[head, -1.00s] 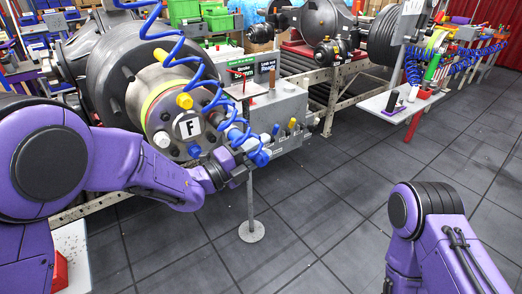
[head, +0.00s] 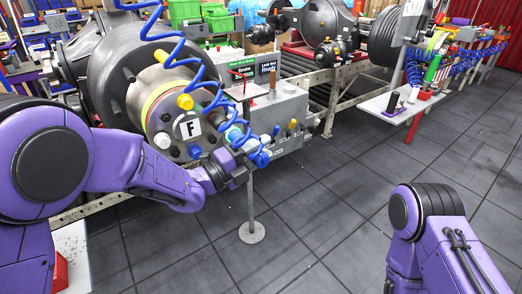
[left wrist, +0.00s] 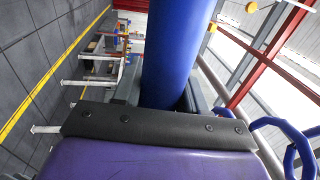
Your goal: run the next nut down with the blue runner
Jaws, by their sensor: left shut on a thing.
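My left gripper (head: 240,174) is shut on the blue runner (head: 258,155), just in front of the hub at left. My right gripper is out of view.
A blue coiled hose (head: 211,82) hangs across the hub. A grey box (head: 280,108) with coloured-handled pieces stands right of the runner. A post with a round foot (head: 252,232) stands below. A white shelf (head: 395,104) is at right. The middle floor is clear.

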